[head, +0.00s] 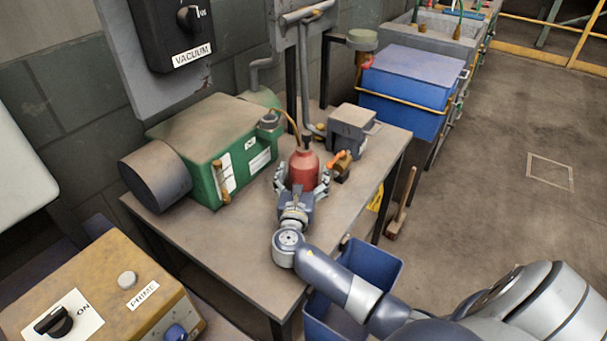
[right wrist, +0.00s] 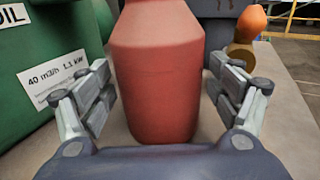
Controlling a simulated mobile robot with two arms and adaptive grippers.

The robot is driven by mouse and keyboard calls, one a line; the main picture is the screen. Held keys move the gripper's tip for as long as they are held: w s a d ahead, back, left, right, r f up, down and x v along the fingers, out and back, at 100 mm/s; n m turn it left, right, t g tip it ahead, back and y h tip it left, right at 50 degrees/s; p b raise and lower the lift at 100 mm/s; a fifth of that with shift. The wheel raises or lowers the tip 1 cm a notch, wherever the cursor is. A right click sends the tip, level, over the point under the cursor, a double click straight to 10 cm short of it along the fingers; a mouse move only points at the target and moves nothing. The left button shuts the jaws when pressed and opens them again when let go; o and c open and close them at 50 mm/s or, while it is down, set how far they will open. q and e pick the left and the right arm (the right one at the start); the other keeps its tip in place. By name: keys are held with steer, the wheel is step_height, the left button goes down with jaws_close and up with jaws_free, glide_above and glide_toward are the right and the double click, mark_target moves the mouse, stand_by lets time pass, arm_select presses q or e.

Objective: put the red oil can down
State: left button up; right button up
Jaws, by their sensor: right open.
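The red oil can (head: 303,171) stands upright on the grey-brown table (head: 256,250), between the green machine and a small grey box. My right gripper (head: 302,181) is open around the can, with one finger on each side of it. In the right wrist view the can (right wrist: 158,75) fills the middle, and its top is cut off by the frame. There the open fingers of the right gripper (right wrist: 162,103) show gaps to the can on both sides. My left gripper is not in view.
A green machine (head: 228,142) with a dark cylinder stands left of the can. A grey box (head: 350,130) and an orange-handled brass part (head: 342,164) stand close on its right. A blue bin (head: 385,262) is below the table's right edge. The table front is clear.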

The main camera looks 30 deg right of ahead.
steer(key=shift+s+r, duration=0.1)
steer(key=v, duration=1.2)
